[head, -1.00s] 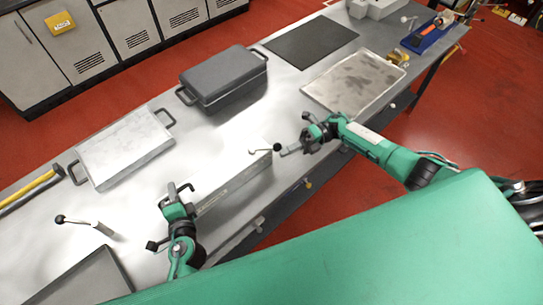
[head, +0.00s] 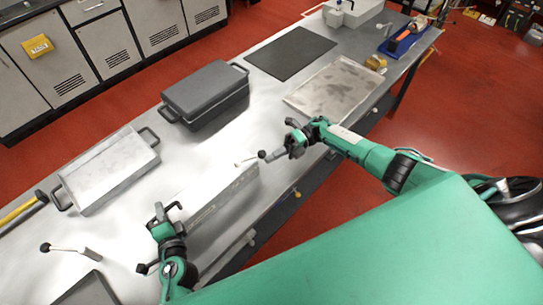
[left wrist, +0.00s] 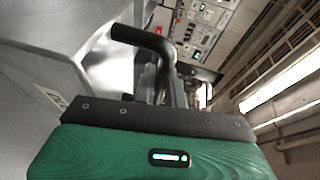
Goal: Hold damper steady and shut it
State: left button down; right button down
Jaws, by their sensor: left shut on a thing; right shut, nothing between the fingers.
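The damper (head: 222,192) is a long pale metal box near the table's front edge. Its lever (head: 246,161) carries a black knob (head: 262,154) at the box's far right end. My left gripper (head: 166,216) is shut at the box's near left end; the exact grip is hidden. The left wrist view shows a dark bent bar (left wrist: 145,42) above my green wrist, with a grey surface to its left. My right gripper (head: 272,156) is shut and empty, its tip close beside the knob; I cannot tell whether they touch.
A second black-knobbed lever (head: 68,249) lies at left near a dark tray (head: 88,290). A pale handled tray (head: 110,170), a dark lidded box (head: 205,95), a black mat (head: 291,53) and a metal sheet (head: 340,88) stand behind. Bare tabletop separates them.

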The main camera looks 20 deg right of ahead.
pick_arm(q)
jog(key=shift+s+f, duration=0.25)
jog(key=shift+f, duration=0.3)
pick_arm(e)
jog(key=d, duration=0.9)
jog(key=shift+s+d, duration=0.25)
jog(key=shift+s, duration=0.2)
jog(key=shift+f, duration=0.1)
pick_arm(q)
jog(key=c, duration=1.4)
grip_release()
jog(key=shift+w, duration=0.1)
jog(key=shift+o, duration=0.2)
jog(key=shift+r, duration=0.15)
pick_arm(e)
jog(key=shift+w, duration=0.1)
pick_arm(q)
jog(key=shift+w+r, duration=0.1)
